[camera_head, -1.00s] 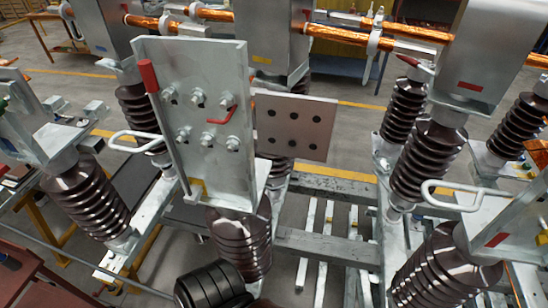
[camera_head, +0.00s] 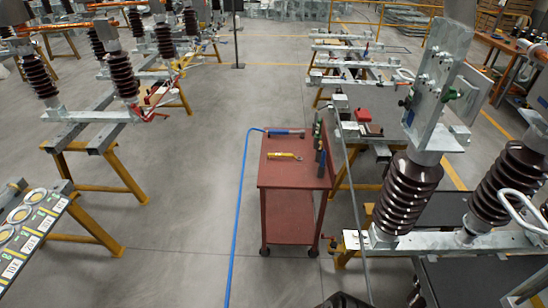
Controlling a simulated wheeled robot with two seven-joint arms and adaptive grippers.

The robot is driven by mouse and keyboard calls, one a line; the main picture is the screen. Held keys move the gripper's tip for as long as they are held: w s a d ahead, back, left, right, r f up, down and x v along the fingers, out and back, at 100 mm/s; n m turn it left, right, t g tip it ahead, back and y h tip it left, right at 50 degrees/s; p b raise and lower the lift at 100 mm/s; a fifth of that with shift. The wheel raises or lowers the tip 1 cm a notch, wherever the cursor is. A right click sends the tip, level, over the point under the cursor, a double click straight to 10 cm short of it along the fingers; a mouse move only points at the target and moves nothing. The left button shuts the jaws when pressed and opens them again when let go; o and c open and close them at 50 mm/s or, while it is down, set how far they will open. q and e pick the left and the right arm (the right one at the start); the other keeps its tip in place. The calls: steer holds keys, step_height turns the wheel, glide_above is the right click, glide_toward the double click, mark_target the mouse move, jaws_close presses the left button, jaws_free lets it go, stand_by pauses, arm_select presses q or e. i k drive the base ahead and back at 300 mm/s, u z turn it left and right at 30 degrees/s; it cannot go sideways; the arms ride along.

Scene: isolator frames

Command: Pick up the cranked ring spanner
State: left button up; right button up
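A small yellow tool (camera_head: 284,156) lies flat on the top of the red trolley (camera_head: 269,176), near the middle of the picture. It is long and thin, with a wider right end. It may be the cranked ring spanner, but it is too small to tell its crank or rings. A blue tool (camera_head: 285,132) with a blue hose lies behind it, near the trolley's far edge. No gripper shows clearly. Only a dark rounded piece, possibly mine, shows at the bottom edge.
Dark upright objects (camera_head: 320,145) stand at the trolley's right side. The blue hose (camera_head: 240,200) runs down to the floor on the left. Open grey floor (camera_head: 190,175) lies left of the trolley. A brown ribbed insulator (camera_head: 408,192) on a steel frame stands at the right.

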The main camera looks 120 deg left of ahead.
mark_target(269, 155)
steer(key=u, duration=1.65)
